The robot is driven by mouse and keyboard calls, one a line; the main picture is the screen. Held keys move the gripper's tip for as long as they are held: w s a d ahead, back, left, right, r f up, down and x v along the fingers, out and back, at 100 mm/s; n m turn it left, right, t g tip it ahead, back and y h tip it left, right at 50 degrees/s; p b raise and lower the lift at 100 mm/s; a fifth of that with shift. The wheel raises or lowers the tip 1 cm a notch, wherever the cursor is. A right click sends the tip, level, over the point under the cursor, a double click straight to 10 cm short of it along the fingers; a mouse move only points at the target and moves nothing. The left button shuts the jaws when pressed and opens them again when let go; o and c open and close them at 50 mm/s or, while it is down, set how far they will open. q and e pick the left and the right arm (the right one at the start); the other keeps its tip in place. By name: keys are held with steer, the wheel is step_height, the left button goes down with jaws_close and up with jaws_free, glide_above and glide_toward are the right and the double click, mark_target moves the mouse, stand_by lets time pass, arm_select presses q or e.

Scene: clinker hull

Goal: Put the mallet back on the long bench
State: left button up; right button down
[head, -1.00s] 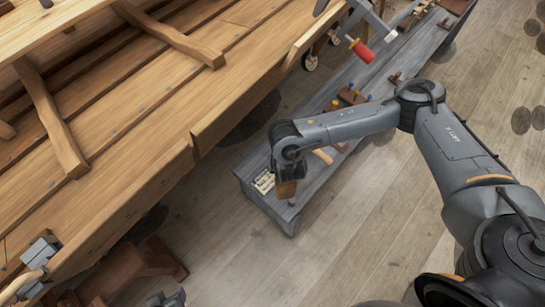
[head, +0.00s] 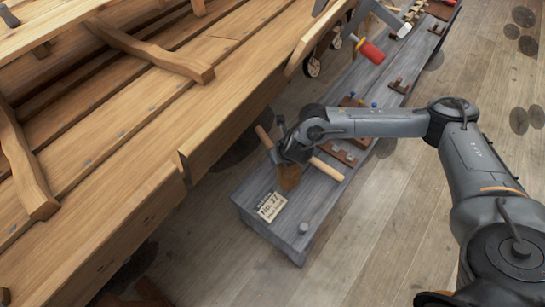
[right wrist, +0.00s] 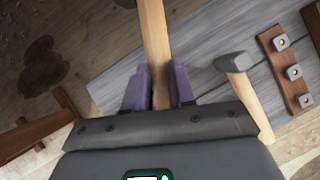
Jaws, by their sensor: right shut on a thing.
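The mallet has a brown wooden head (head: 289,179) and a pale handle (head: 263,138). My right gripper (head: 292,152) is shut on the handle, tilted over the near end of the long grey bench (head: 320,197). I cannot tell whether the head touches the bench top. In the right wrist view, the purple-padded fingers of the right gripper (right wrist: 160,88) close around the handle (right wrist: 154,40); the mallet head is hidden there. My left gripper is out of view.
A hammer (right wrist: 240,85) lies on the bench beside the gripper, its handle (head: 328,169) showing in the head view. A label card (head: 271,207) and grey peg (head: 303,228) mark the near end. Wooden racks (head: 340,153) stand farther along. The plank hull (head: 110,190) borders the left.

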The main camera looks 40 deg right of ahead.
mark_target(273, 145)
steer(key=w+f, duration=0.1)
steer(key=w+d+f+b, duration=0.1)
steer(key=w, duration=0.1)
steer(key=w+f+b, duration=0.1)
steer(key=shift+w+d, duration=0.25)
steer(key=shift+w, duration=0.15)
steer(key=shift+f+b, duration=1.35)
steer(key=shift+f, duration=0.6)
steer(key=shift+f, duration=0.15)
steer(key=c, duration=1)
jaws_free()
steer(key=shift+o, duration=0.2)
